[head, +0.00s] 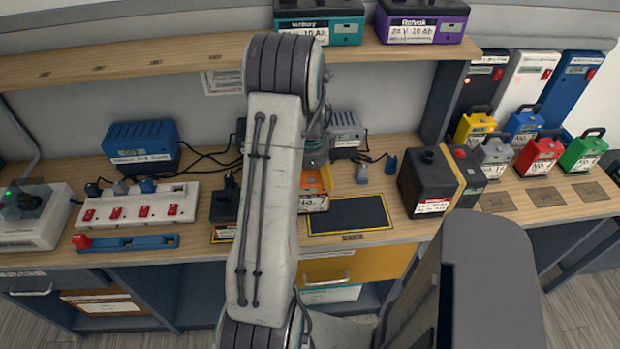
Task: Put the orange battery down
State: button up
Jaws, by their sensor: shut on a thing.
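The orange battery (314,184), with a white label on its front, shows partly beside my arm, at the workbench's middle. My arm hides its left side. My gripper (316,158) points down over its top and is shut on it; the fingertips are mostly hidden. Just right of the battery lies a black mat with a yellow border (347,215), bare where it shows. I cannot tell whether the battery's underside touches the bench.
A black battery with a yellow band (440,182) stands right of the mat. Small yellow (474,128), grey (492,156), red (538,156) and green (583,152) batteries stand farther right. A power strip (138,205) and blue charger (142,147) are left. A shelf (150,62) runs above.

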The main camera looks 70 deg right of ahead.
jog(key=shift+d, duration=0.1)
jog(key=o, duration=1.2)
notch_tip(320, 180, up, 12)
jog(key=b, duration=0.4)
jog(key=w+a+r+n+t+h, duration=0.1)
jog(key=w+a+r+n, duration=0.2)
jog(key=w+a+n, duration=0.6)
jog(key=w+a+r+n, duration=0.2)
jog(key=w+a+n, duration=0.3)
jog(key=w+a, duration=0.45)
jog(key=s+a+n+t, duration=0.1)
jog(key=s+a+n, duration=0.1)
jog(key=a+n, duration=0.4)
jog(key=s+a+f+n+t, duration=0.1)
jog(key=s+a+n, duration=0.1)
jog(key=a+n, duration=0.3)
jog(key=s+a+f+n+y, duration=0.1)
jog(key=a+n, duration=0.5)
jog(key=a, duration=0.6)
jog(key=shift+s+a+f+n+t, duration=0.15)
jog(key=shift+s+n+t, duration=0.2)
jog(key=shift+s, duration=0.2)
